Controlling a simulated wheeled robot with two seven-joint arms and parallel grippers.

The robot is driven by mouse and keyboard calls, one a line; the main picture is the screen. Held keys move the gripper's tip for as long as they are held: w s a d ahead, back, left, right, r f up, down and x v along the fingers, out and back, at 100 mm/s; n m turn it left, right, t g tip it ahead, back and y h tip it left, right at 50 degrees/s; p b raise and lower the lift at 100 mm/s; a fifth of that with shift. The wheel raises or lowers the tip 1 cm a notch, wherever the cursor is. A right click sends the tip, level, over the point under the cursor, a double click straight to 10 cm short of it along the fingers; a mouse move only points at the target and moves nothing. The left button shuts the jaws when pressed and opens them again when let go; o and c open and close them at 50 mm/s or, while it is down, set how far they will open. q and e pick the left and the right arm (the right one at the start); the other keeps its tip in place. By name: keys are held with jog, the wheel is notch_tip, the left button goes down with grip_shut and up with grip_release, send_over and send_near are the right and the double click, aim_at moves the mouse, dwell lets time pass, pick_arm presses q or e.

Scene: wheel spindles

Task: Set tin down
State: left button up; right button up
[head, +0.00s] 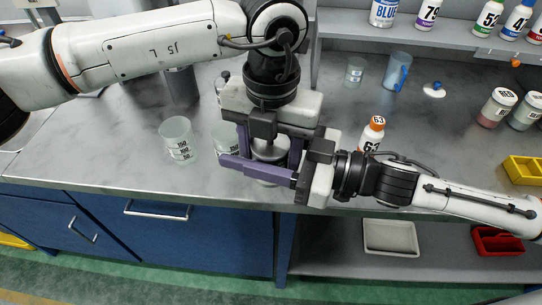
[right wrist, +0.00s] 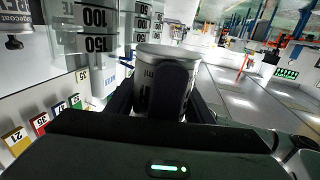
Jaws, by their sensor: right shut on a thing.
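The tin (head: 269,151) is a grey metal cylinder near the bench's front edge. Part of the tin is hidden by both grippers. I cannot tell whether its base touches the bench.
Beakers (head: 177,140) stand on the grey bench (head: 110,140) left of the grippers, one close beside them. An orange-capped bottle (head: 373,131) stands close behind my right gripper. Jars (head: 497,107) and a yellow bin (head: 524,170) are at the right. Bare bench lies far left.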

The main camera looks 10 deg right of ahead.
pick_arm(q)
jog(key=c, duration=0.7)
pick_arm(e)
jog(key=o, duration=1.4)
jog(key=shift+c, duration=0.2)
